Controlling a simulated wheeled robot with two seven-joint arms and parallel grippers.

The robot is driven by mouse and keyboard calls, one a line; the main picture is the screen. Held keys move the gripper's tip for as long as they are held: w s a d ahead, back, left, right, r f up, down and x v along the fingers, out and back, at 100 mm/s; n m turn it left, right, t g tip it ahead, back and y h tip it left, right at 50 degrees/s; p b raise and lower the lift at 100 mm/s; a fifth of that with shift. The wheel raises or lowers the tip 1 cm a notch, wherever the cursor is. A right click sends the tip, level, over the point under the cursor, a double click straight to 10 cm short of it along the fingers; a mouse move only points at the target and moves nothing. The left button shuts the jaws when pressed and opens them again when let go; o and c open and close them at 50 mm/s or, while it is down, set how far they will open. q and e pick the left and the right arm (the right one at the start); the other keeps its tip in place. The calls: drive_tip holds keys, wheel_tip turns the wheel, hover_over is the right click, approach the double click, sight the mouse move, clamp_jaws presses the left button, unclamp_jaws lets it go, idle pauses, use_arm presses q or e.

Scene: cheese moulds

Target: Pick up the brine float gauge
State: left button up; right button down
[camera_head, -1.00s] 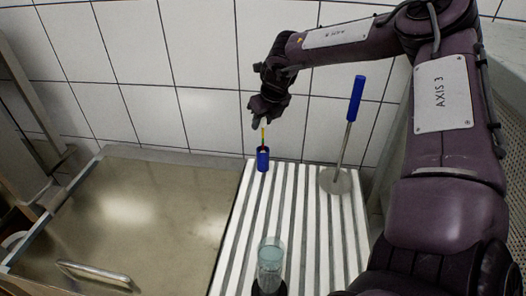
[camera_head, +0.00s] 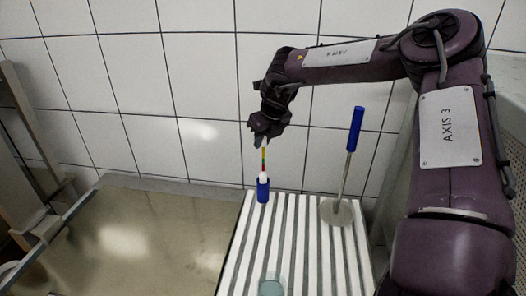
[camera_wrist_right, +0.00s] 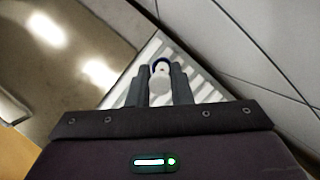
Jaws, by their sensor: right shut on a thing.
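The brine float gauge (camera_head: 264,162) is a thin upright stem with yellow, green and red bands and a white lower part. My right gripper (camera_head: 261,142) is shut on its top end, and the gauge hangs straight down. Its white lower end is at the mouth of a small blue cup (camera_head: 262,193); I cannot tell whether its tip is still inside. In the right wrist view, a pale rounded part of the gauge (camera_wrist_right: 176,96) shows between the two dark fingers, with the blue-rimmed cup beyond. My left gripper is out of view.
The cup stands on a white slatted rack (camera_head: 308,240). A blue-handled tool (camera_head: 355,130) with a round grey disc stands to its right. A clear glass cylinder (camera_head: 272,286) is at the bottom edge. A wide metal vat (camera_head: 130,245) lies left; a tiled wall (camera_head: 200,90) is behind.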

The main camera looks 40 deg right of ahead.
wheel_tip(320, 180, up, 16)
drive_tip(key=b, duration=0.1)
drive_tip(key=shift+r, duration=0.1)
